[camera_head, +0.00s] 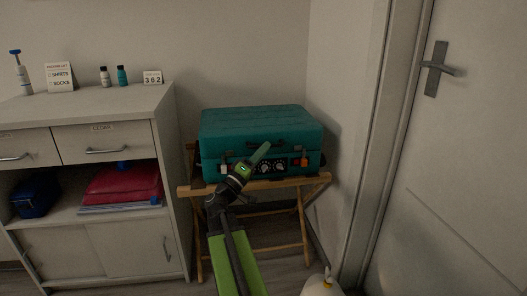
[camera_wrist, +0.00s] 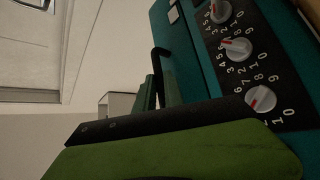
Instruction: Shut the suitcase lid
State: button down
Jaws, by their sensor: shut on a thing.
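The teal suitcase (camera_head: 300,122) rests on a wooden folding stand, its lid (camera_head: 240,121) lying down over the base. I cannot tell whether the lid is fully closed. Its front has a black handle (camera_head: 282,143), number dials (camera_wrist: 236,48) and an orange-red latch (camera_head: 304,162). My gripper (camera_head: 261,151) is at the front of the suitcase, by the handle. The handle (camera_wrist: 157,62) also shows in the wrist view beyond my fingers. My gripper is shut on the handle; the contact itself is partly hidden by the fingers.
The stand (camera_head: 310,180) has crossed legs. A closed door (camera_head: 455,150) is on the right. A pale rounded object (camera_head: 322,287) is at the bottom.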

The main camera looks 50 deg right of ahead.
jog(key=shift+d+f, duration=0.2)
jog(key=shift+f, duration=0.05)
jog(key=c, duration=1.7)
grip_release()
jog(key=shift+d+f, duration=0.1)
